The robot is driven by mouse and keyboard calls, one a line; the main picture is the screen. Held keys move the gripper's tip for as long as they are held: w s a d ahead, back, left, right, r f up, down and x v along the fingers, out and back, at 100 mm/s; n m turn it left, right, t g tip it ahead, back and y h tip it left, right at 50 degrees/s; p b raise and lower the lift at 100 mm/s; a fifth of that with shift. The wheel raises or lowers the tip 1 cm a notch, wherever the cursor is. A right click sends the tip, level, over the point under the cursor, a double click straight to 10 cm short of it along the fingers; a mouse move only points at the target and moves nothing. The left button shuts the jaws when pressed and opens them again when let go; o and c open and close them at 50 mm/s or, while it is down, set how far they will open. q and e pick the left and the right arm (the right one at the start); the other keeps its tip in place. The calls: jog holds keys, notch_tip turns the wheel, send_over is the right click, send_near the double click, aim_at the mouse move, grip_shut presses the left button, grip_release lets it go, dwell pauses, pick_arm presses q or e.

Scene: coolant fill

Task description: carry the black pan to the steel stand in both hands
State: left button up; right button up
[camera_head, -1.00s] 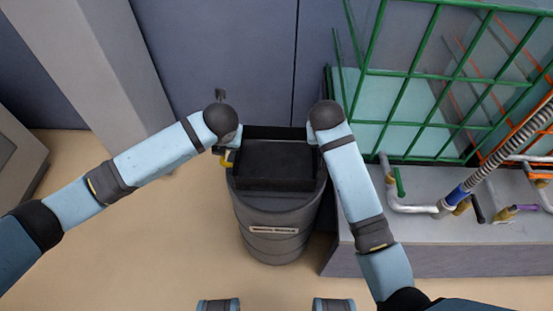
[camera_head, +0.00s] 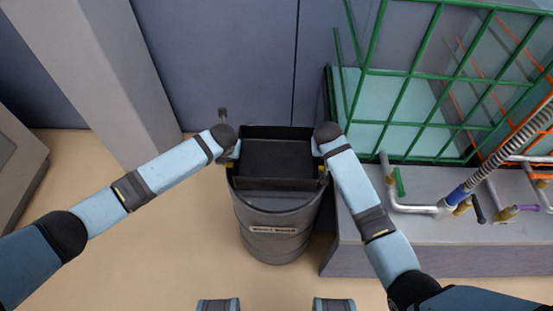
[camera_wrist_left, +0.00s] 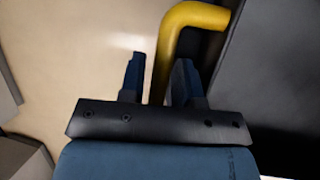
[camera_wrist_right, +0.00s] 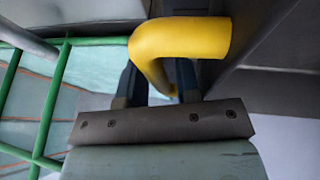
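The black pan (camera_head: 277,158), a square open tray, sits on top of a dark drum. It has a yellow handle on each side. My left gripper (camera_head: 234,155) is at the pan's left side. In the left wrist view, the left yellow handle (camera_wrist_left: 185,25) passes between its parted fingers (camera_wrist_left: 157,80), with a gap showing. My right gripper (camera_head: 319,155) is at the pan's right side. In the right wrist view, the right yellow handle (camera_wrist_right: 180,38) passes between its parted fingers (camera_wrist_right: 160,85). I cannot pick out the steel stand with certainty.
The dark drum (camera_head: 272,222) stands under the pan. A low grey bench (camera_head: 430,255) with pipes and a hose is close on the right, with a green wire cage (camera_head: 430,85) behind it. A blue-grey wall is behind the drum. Beige floor (camera_head: 170,250) is clear at left.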

pick_arm(q)
grip_shut()
pick_arm(e)
grip_shut()
pick_arm(q)
jog(key=shift+r, duration=0.1)
pick_arm(e)
jog(key=shift+r, duration=0.1)
